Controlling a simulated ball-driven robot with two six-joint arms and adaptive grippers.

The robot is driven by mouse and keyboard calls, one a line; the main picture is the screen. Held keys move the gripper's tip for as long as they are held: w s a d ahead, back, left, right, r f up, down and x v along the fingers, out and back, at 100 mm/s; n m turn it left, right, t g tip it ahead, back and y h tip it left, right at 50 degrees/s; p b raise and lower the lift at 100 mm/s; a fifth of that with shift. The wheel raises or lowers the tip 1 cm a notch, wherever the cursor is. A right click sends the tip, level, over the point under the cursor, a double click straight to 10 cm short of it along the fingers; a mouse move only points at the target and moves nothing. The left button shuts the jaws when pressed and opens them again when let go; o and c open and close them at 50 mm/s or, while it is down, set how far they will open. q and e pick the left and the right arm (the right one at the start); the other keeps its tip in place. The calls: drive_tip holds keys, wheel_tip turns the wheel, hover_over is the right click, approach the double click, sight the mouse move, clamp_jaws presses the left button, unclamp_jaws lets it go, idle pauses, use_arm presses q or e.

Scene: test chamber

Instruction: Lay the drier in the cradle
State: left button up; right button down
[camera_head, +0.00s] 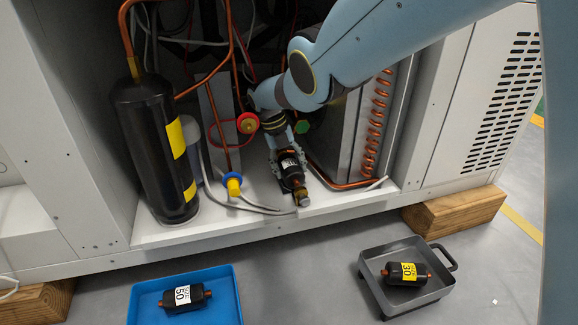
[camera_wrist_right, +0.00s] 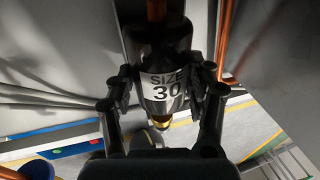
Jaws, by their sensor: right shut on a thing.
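My right gripper (camera_head: 289,160) reaches down into the open cabinet, with its fingers on both sides of a black drier. This drier (camera_head: 291,172) has a white label and sits low, close to the cabinet floor near its front edge. In the right wrist view the drier (camera_wrist_right: 165,50) stands between the two fingers (camera_wrist_right: 164,95), its label reading "SIZE 30", with copper at its far end and a brass-coloured near end. The cradle cannot be told apart from the gripper and drier here; whether the drier touches a support is unclear. My left gripper is not in view.
A tall black cylinder (camera_head: 151,150) stands left in the cabinet. Copper coils (camera_head: 376,125) and pipes flank the gripper. A blue-and-yellow fitting (camera_head: 233,184) is nearby. On the floor, a blue tray (camera_head: 228,296) holds a size-50 drier (camera_head: 186,298); a grey tray (camera_head: 372,282) holds a yellow-labelled drier (camera_head: 395,272).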

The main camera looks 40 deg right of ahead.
drive_tip(key=shift+c, duration=2)
unclamp_jaws()
drive_tip(key=shift+r, duration=0.1)
drive_tip(key=v, duration=1.2)
